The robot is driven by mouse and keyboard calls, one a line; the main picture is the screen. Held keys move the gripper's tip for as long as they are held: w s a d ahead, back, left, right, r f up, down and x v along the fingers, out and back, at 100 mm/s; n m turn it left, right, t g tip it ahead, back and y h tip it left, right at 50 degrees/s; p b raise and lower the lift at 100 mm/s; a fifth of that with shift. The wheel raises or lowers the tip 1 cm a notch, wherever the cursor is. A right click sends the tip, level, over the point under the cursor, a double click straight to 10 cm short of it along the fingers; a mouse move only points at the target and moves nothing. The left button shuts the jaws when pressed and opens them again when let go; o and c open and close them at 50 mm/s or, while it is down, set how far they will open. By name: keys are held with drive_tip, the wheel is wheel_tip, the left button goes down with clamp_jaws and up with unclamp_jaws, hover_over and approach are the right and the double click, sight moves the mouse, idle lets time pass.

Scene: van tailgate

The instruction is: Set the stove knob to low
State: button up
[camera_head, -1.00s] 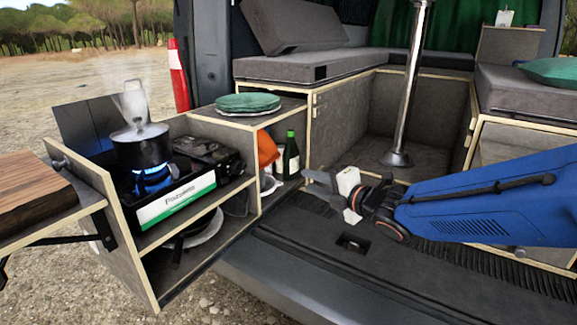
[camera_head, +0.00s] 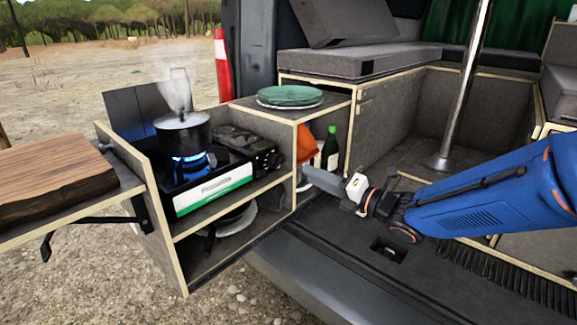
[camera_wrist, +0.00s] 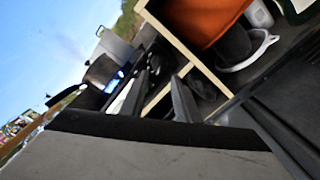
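The camping stove (camera_head: 215,172) stands on the top shelf of the pull-out kitchen box, with a white and green front panel. A blue flame (camera_head: 190,165) burns under a steaming, lidded dark pot (camera_head: 183,133). The stove's black right part (camera_head: 262,155) faces my side, but I cannot make out the knob or its setting. My gripper (camera_head: 310,176) points left at the right end of the box, clear of the stove. In the wrist view its two dark fingers (camera_wrist: 162,98) are apart with nothing between them; the pot (camera_wrist: 103,72) and flame lie beyond, tilted.
Green plates (camera_head: 290,95) lie on the cabinet right of the stove. An orange item (camera_head: 306,143) and a dark bottle (camera_head: 331,150) stand in the niche below. A wooden board (camera_head: 50,185) lies on the left side shelf. A metal post (camera_head: 465,90) rises behind my arm.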

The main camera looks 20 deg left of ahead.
sight(282, 163)
drive_tip(key=x, duration=1)
clamp_jaws()
